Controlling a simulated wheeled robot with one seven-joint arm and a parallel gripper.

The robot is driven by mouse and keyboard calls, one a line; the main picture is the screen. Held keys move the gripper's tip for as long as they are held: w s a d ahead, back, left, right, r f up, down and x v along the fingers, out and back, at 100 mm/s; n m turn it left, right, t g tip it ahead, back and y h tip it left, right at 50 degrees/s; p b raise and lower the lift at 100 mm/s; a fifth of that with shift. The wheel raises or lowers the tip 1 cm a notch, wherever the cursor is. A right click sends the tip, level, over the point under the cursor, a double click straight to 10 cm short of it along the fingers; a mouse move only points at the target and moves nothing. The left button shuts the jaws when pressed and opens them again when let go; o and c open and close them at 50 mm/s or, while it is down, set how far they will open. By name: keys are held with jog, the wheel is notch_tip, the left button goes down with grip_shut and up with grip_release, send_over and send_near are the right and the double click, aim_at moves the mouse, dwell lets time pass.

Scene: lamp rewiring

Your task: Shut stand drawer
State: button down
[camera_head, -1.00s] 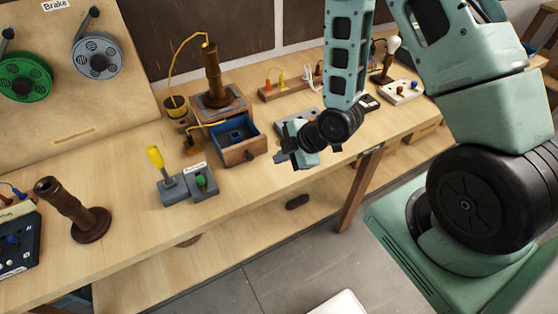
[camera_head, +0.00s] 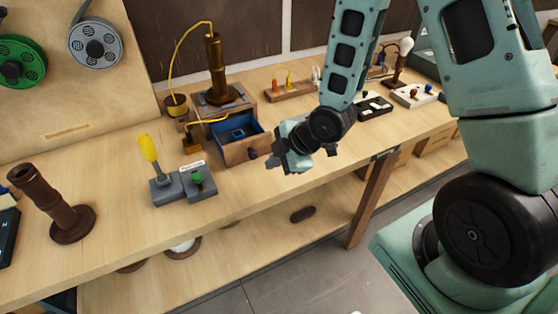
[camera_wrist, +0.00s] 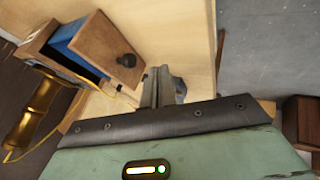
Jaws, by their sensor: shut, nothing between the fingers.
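The stand drawer (camera_head: 243,151) is a wooden box with a blue inside and a dark round knob. It stands pulled out from the front of the wooden stand (camera_head: 213,106) on the workbench, and a small blue thing lies in it. In the wrist view the drawer front (camera_wrist: 99,46) and its dark knob (camera_wrist: 127,60) show at the upper left. My gripper (camera_head: 275,164) is just right of the knob in the head view, apart from it as far as I can see. In the wrist view the shut, empty fingers (camera_wrist: 158,82) are close beside the knob.
A yellow-handled switch (camera_head: 150,155) and a grey box with a green button (camera_head: 198,181) stand left of the drawer. A brown lamp column (camera_head: 213,72) with a yellow wire rises from the stand. The bench front between drawer and edge is clear.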

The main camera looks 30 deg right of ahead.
jog(key=shift+x, duration=1.2)
jog(key=w+p, duration=0.2)
jog(key=w, duration=0.1)
jog(key=shift+w+a, duration=0.1)
jog(key=shift+w+f, duration=0.2)
jog(key=shift+w, duration=0.3)
